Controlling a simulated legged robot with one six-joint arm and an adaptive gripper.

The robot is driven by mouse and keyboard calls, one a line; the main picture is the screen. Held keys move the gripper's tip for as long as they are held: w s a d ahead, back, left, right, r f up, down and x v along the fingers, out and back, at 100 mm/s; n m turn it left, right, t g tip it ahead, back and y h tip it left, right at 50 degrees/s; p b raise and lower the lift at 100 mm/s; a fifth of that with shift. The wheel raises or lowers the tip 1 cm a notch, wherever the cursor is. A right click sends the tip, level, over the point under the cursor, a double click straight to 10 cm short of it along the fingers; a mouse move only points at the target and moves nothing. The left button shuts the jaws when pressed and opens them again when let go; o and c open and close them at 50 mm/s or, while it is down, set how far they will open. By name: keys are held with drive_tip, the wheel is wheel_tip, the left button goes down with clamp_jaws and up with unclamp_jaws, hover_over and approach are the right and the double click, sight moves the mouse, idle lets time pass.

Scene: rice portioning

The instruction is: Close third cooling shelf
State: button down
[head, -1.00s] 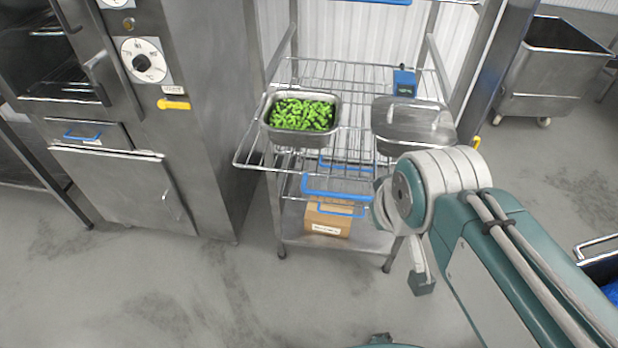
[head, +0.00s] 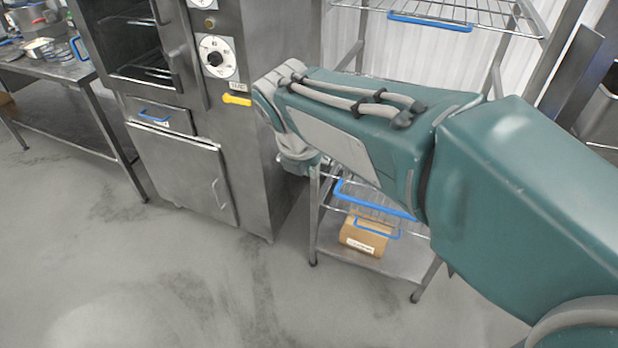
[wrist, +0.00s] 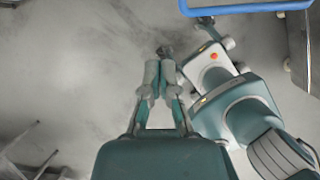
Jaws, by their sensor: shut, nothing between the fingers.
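The cooling rack (head: 313,230) is a metal frame with wire shelves, right of centre in the head view. Its top wire shelf (head: 480,14) has a blue front handle. My arm hides the middle of the rack, so the shelf there and its trays are not seen. Below the arm, a lower wire shelf shows a blue handle (head: 372,202), and another blue handle (head: 377,228) hangs lower. In the wrist view my gripper (wrist: 165,52) is shut and empty, above bare floor. A blue handle (wrist: 245,8) crosses the top right; I cannot tell which one it is.
A steel oven cabinet (head: 185,170) with a yellow handle stands left of the rack. A metal table (head: 60,80) is at far left. The floor (head: 160,270) in front is clear.

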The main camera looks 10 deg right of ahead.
drive_tip(key=w+d+f, duration=0.3)
drive_tip(key=w+f, duration=0.3)
drive_tip(key=f, duration=0.3)
drive_tip(key=shift+w+d+f+n, duration=0.2)
drive_tip(key=shift+w+d+n, duration=0.15)
drive_tip(key=shift+d+n, duration=0.05)
